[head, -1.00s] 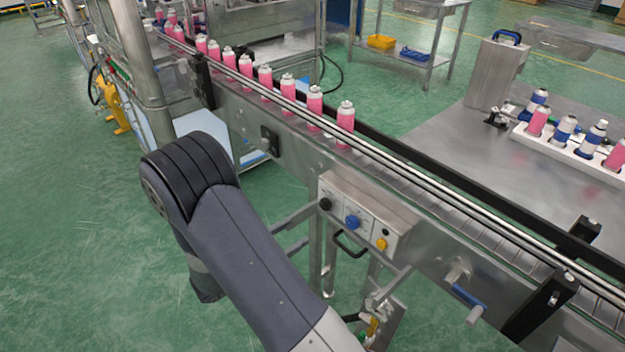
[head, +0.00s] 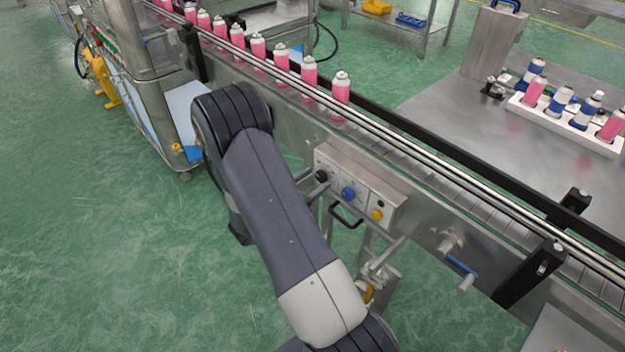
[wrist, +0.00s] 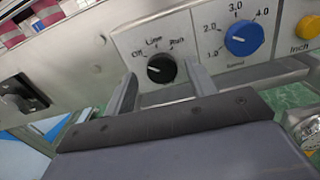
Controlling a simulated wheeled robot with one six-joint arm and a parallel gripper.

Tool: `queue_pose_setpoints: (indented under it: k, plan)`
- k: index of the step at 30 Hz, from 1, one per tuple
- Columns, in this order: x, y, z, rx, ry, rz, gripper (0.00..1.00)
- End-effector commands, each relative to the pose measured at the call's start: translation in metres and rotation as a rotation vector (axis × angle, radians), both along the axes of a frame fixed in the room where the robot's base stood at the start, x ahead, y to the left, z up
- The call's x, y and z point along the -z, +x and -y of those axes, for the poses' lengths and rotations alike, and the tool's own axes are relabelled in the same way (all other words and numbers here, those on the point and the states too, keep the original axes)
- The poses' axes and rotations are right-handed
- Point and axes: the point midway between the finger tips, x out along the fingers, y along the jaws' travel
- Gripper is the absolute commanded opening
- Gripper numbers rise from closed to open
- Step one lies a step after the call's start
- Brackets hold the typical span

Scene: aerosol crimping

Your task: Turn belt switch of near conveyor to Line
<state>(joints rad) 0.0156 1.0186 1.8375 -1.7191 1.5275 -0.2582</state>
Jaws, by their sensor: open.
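The belt switch is a black knob (wrist: 161,68) on the near conveyor's control panel (head: 345,203), with Off, Line and Run labels around it. It also shows in the head view (head: 321,176). A light mark on the knob appears to face left, towards the Off side. My gripper (wrist: 160,73) is open, with one finger on each side of the knob in the wrist view. I cannot tell whether either finger touches it. In the head view my arm hides most of the gripper.
A blue speed knob (wrist: 243,39) and a yellow Inch button (wrist: 307,27) sit right of the switch. A black handle (head: 346,216) is below the panel, and a blue-handled crank (head: 460,264) is further right. Pink cans (head: 341,94) stand on the conveyor.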

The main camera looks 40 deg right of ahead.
Motion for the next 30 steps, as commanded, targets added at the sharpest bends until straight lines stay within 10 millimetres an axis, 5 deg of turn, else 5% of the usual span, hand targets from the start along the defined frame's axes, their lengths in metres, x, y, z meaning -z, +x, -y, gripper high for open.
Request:
queue_pose_setpoints:
  k: [9, 25, 30]
  plan:
    - [0.0002, 0.0005, 0.0019, -0.001, 0.000, 0.000, 0.53]
    - [0.0000, 0.0010, 0.0015, -0.002, 0.000, 0.001, 0.09]
    - [0.0006, 0.0015, 0.0014, -0.004, 0.001, 0.010, 0.09]
